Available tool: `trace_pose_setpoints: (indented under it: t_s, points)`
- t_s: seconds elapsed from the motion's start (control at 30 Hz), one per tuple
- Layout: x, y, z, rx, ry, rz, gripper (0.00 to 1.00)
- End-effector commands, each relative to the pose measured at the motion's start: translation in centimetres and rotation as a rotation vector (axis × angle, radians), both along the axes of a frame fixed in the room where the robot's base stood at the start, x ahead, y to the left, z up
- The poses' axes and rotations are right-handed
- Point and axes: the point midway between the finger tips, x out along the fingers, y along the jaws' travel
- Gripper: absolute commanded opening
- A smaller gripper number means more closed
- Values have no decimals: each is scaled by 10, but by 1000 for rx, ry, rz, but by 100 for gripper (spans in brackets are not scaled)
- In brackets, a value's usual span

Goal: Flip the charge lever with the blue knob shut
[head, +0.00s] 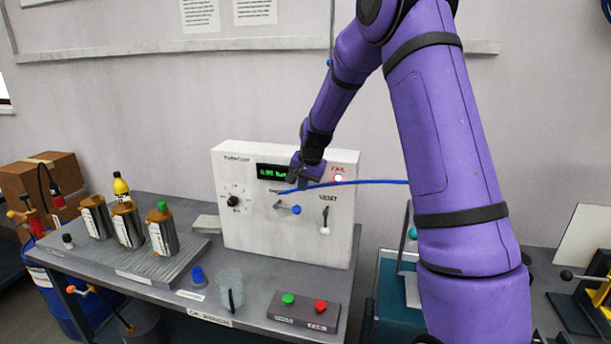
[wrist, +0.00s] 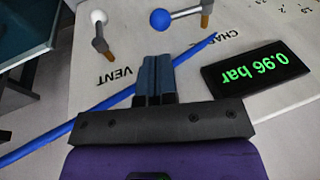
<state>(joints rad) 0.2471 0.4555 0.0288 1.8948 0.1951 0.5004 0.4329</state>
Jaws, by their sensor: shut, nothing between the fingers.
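The charge lever is a short metal arm with a blue knob (head: 296,210) on the white panel box (head: 240,237). Its arm lies nearly level in the head view, with the knob at its right end. In the wrist view the blue knob (wrist: 160,19) is just beyond my fingertips, apart from them. The CHARGE label is partly covered by a blue tube. My gripper (head: 303,184) is in front of the panel, above the lever. In the wrist view my gripper (wrist: 156,60) has its fingers together, with nothing between them.
The blue tube (head: 352,183) crosses the panel front and passes behind my fingers in the wrist view. The vent lever's white knob (head: 325,231) hangs down at the right. The display (wrist: 256,69) reads 0.96 bar. Green and red buttons (head: 320,306) sit in front.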

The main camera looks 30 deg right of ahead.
Motion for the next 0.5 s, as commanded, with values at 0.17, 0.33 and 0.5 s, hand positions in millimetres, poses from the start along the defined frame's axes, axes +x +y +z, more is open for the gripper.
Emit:
trace_pose_setpoints:
  t_s: [0.17,0.33,0.5]
  points:
    - [10,1,-33,0,3,-1,0]
    - [18,2,-57,1,2,0,0]
    - [22,3,-69,0,0,0,0]
